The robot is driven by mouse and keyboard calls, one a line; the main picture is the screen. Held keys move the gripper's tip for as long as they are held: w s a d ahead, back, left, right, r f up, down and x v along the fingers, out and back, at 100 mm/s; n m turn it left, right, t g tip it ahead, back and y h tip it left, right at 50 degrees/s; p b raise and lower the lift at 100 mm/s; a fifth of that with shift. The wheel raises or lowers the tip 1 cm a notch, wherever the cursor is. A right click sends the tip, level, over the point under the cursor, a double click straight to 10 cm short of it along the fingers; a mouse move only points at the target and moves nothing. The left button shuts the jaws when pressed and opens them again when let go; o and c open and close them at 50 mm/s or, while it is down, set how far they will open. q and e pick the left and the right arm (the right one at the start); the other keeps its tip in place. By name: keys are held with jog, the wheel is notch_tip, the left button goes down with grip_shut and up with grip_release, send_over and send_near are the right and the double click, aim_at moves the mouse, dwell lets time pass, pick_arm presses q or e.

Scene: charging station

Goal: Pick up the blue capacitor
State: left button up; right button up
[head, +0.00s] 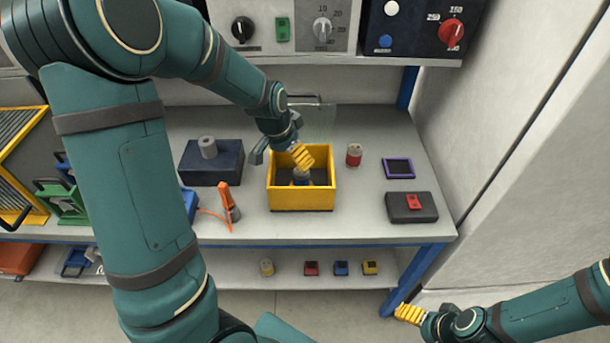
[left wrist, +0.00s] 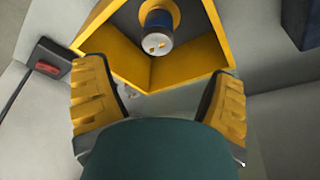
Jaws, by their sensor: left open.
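The blue capacitor (head: 302,176) stands in the yellow bin (head: 302,200) on the workbench. In the left wrist view, the capacitor (left wrist: 158,22) shows a pale end with two small terminals and a dark blue side, inside the bin (left wrist: 185,70). My left gripper (head: 303,158) is just above the capacitor, partly covering it in the head view. In the left wrist view, my left gripper (left wrist: 158,80) has its yellow fingers wide apart with nothing between them. My right gripper (head: 408,314) is low at the right, off the bench; its opening is unclear.
A red capacitor (head: 354,155), a purple-framed part (head: 398,168) and a dark box with a red part (head: 411,207) lie right of the bin. A dark block (head: 212,170) and an orange-handled tool (head: 229,204) are left. The lower shelf (head: 220,268) holds several small parts.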

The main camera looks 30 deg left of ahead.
aim_at(300, 171)
pick_arm(q)
jog(key=b+x, duration=0.1)
jog(key=x, duration=0.5)
jog(key=shift+f, duration=0.2)
jog(key=shift+w+b+x, duration=0.1)
jog(key=shift+b+x, duration=0.35)
jog(key=shift+x, duration=0.9)
jog(key=shift+w+b+x, duration=0.15)
jog(key=shift+b+x, duration=0.25)
jog(key=shift+x, duration=0.95)
jog(key=shift+d+r, duration=0.15)
jog(key=c, duration=1.3)
